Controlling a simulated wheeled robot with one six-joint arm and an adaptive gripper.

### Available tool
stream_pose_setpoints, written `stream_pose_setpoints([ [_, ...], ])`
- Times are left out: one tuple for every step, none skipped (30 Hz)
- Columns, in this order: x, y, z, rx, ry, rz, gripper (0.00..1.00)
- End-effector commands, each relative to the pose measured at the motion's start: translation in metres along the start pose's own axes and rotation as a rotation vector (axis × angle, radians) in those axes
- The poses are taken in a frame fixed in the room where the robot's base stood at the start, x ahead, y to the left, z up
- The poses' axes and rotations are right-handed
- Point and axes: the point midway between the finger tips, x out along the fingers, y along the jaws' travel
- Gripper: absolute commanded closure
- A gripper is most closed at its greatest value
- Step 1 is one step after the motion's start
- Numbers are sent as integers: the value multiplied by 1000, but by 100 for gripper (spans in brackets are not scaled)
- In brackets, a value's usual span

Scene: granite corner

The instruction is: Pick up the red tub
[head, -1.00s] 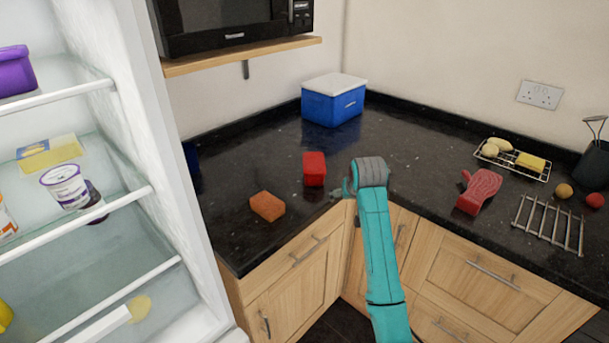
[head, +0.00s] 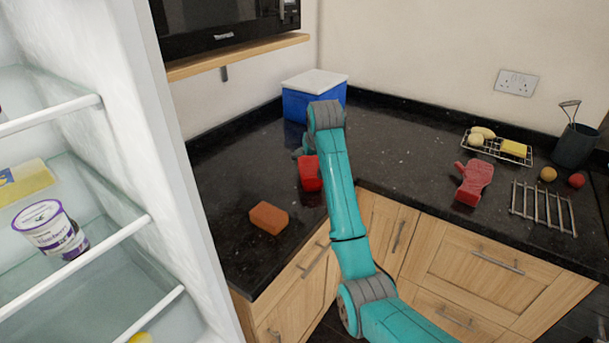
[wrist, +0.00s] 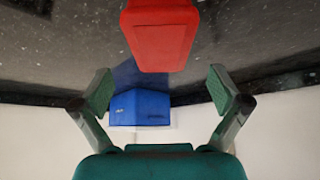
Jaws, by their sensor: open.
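The red tub (head: 309,174) stands on the black granite worktop near its inner front corner, partly hidden by my arm in the head view. In the wrist view the red tub (wrist: 159,35) is at the top middle, beyond and between my fingertips and apart from both. My gripper (wrist: 162,90) is open and empty, its two green pads spread wide. In the head view my gripper is mostly hidden behind my wrist, with a small part showing just left of it, close to the tub.
A blue box with a white lid (head: 314,97) stands at the back corner. An orange-brown block (head: 268,217) lies left of the tub. A red mitt (head: 473,183), wire racks and food lie on the right. A microwave shelf (head: 238,56) overhangs the back left; an open fridge stands at left.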

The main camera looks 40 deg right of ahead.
Motion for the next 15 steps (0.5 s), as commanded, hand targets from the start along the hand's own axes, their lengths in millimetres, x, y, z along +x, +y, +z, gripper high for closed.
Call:
stream_pose_setpoints([
  [9,0,1,0,-3,0,2],
  [14,0,1,0,-3,0,2],
  [19,0,1,0,-3,0,2],
  [23,0,1,0,-2,0,2],
  [27,0,1,0,-3,0,2],
  [31,0,1,0,-1,0,2],
  [33,0,0,0,-1,0,2],
  [35,0,1,0,-1,0,2],
  [38,0,1,0,-1,0,2],
  [39,0,1,0,-1,0,2],
  [40,0,1,0,-1,0,2],
  [43,0,1,0,0,0,2],
  [45,0,1,0,0,0,2],
  [49,0,1,0,-1,0,2],
  [54,0,2,0,-3,0,2],
])
